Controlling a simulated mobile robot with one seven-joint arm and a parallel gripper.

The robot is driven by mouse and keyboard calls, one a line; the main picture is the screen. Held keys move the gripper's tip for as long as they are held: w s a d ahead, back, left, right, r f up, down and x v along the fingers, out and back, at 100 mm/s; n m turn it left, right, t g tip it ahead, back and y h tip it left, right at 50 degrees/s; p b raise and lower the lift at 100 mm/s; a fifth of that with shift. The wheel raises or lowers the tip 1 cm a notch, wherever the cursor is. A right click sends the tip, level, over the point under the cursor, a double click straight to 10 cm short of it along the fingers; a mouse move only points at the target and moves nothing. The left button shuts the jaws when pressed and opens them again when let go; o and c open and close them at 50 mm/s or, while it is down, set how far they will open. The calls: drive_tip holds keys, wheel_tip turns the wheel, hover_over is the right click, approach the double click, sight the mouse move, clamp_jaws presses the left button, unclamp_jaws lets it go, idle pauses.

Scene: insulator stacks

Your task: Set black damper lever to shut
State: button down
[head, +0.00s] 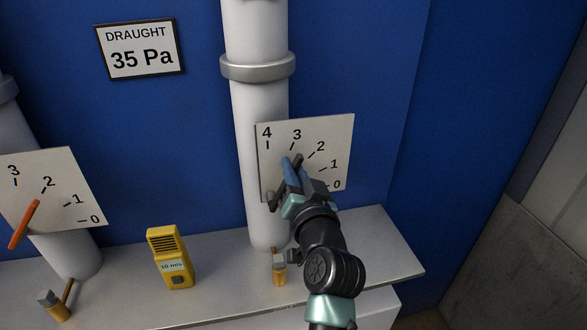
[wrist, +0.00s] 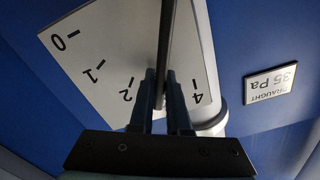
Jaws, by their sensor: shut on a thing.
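The black damper lever (head: 272,198) is mounted at a white dial plate (head: 335,135) marked 0 to 4, in front of the middle white pipe. In the wrist view the lever (wrist: 166,40) runs as a dark bar between my fingers, and the plate (wrist: 105,35) lies behind it. My gripper (head: 292,165) is shut on the lever; its fingertips (wrist: 160,78) are on either side of it. The lever lies between marks 2 and 4, about at 3. The 3 is hidden in the wrist view. My gripper hides part of the lever in the head view.
An orange lever (head: 24,224) sits on another dial plate (head: 75,175) at the left. A yellow meter (head: 170,257) and small yellow-handled tools (head: 279,270) (head: 54,305) are on the grey shelf (head: 225,275). A draught sign (head: 141,48) reading 35 Pa hangs on the blue wall.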

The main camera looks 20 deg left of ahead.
sight(309, 173)
drive_tip(key=shift+f, duration=0.1)
idle(0.5)
drive_tip(key=d+f+m+b, duration=0.1)
drive_tip(key=m, duration=0.1)
drive_tip(key=w+d+f+m+b, duration=0.1)
drive_tip(key=m, duration=0.1)
drive_tip(key=w+d+f+m+b, duration=0.1)
drive_tip(key=m+b, duration=0.1)
drive_tip(key=shift+w+d+f+m, duration=0.1)
drive_tip(key=shift+d+f+m, duration=0.05)
drive_tip(key=shift+f+m, duration=0.25)
drive_tip(key=shift+w+d+f+m+b, duration=0.15)
drive_tip(key=shift+f+m+b, duration=0.1)
drive_tip(key=shift+f+m, duration=0.65)
drive_tip(key=shift+w+d+f+m+b, duration=0.1)
drive_tip(key=shift+d+f+m+b, duration=0.15)
drive_tip(key=shift+f+m, duration=0.65)
drive_tip(key=shift+w+d+f+m+b, duration=0.1)
drive_tip(key=shift+f+m+b, duration=0.25)
drive_tip(key=shift+m, duration=0.95)
drive_tip(key=shift+f, duration=0.2)
drive_tip(key=c, duration=0.9)
unclamp_jaws()
drive_tip(key=shift+r, duration=0.1)
